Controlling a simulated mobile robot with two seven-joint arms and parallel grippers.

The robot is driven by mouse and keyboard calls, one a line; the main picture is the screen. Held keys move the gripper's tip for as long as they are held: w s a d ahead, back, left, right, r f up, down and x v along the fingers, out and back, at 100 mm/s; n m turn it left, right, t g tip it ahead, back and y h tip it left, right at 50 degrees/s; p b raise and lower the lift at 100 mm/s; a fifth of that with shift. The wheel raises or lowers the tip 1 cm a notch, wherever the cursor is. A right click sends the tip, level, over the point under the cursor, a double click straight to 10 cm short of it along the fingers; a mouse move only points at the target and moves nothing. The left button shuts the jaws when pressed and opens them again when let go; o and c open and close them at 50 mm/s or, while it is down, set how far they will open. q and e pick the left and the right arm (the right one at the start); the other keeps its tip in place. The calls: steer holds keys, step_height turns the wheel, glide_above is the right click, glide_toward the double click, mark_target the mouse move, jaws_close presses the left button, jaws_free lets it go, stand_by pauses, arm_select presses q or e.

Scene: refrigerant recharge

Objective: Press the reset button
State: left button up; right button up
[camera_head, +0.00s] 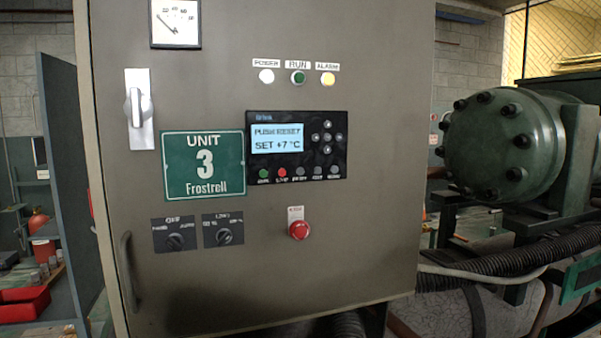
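A grey control cabinet (370,70) fills the middle of the view. Its black controller panel (316,164) has a lit display (277,138) reading "PUSH RESET" and "SET +7 °C". Under the display is a row of small buttons: a green one (263,173), a red one (282,172) and several grey ones. The rightmost grey button (333,170) has a label that may read reset, but it is too small to be sure. A round keypad (327,138) is right of the display. Neither of my grippers is in view.
A red mushroom button (299,230), two rotary switches (175,242) (224,237), a door handle (128,272) and a lever switch (137,108) are on the door. The yellow alarm lamp (327,79) looks lit. A green compressor (505,145) and hoses stand right. The door front is unobstructed.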

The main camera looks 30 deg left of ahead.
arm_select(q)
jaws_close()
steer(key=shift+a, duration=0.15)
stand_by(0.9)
